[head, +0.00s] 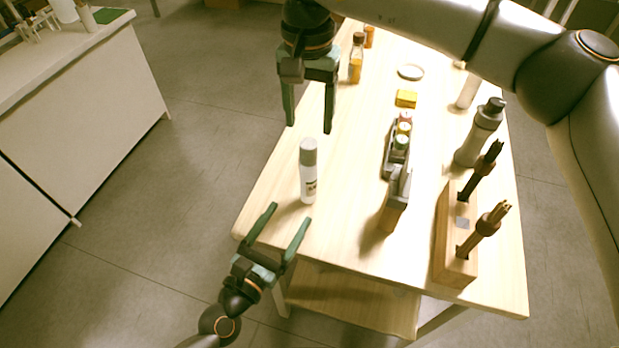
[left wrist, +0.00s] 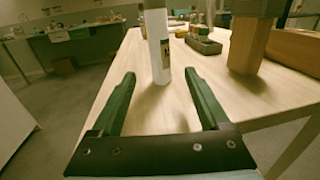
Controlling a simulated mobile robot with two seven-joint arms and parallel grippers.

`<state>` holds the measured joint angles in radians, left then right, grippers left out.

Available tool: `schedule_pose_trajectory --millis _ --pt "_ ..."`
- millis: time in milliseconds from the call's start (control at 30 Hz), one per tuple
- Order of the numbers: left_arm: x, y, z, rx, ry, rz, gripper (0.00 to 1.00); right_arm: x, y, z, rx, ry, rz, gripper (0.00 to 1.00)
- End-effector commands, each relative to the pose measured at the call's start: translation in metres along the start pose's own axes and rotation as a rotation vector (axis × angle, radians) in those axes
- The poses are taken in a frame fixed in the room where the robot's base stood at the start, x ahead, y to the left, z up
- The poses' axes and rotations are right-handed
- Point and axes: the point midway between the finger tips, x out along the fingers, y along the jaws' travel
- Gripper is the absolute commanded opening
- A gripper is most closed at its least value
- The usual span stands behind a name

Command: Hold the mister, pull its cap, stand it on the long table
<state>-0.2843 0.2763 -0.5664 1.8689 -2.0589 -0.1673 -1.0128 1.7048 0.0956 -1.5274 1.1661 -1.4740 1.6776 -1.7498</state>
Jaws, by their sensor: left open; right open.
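The mister (head: 308,185) is a white bottle with a dark label and a grey cap (head: 308,151). It stands upright near the left edge of the long table (head: 345,240). It also shows in the left wrist view (left wrist: 158,50), just beyond the fingertips, with its top cut off by the frame. My left gripper (head: 291,212) is open and empty, pointing at the bottle's lower part without touching it. My right gripper (head: 309,128) is open and empty above the mister, fingers pointing down near its cap.
Right of the mister stand a wooden block (head: 393,215), a grey tray (head: 386,165) of small bottles, a wooden holder (head: 447,245) with dark tools, and a grey bottle (head: 477,135). An amber bottle (head: 356,62) and a yellow block (head: 406,98) are further back. The front left tabletop is clear.

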Motion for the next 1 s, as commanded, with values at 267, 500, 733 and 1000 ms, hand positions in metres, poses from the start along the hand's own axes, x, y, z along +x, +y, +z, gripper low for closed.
schedule_pose_trajectory --millis 267,500,733,1000 --pt "0.056 0.000 0.001 -0.005 -0.003 0.002 0.79 0.000 -0.001 0.001 0.000 -0.003 -0.003 0.65" --pt "0.091 0.000 0.001 -0.003 -0.001 0.001 0.79 0.000 -0.001 0.001 0.000 -0.004 -0.004 0.65" --pt "0.102 0.000 0.000 -0.003 0.000 0.000 0.79 0.000 -0.001 0.001 0.001 -0.004 -0.004 0.65" --pt "0.102 0.000 0.000 -0.003 0.000 0.001 0.75 0.000 -0.001 0.001 0.001 -0.004 -0.004 0.65"
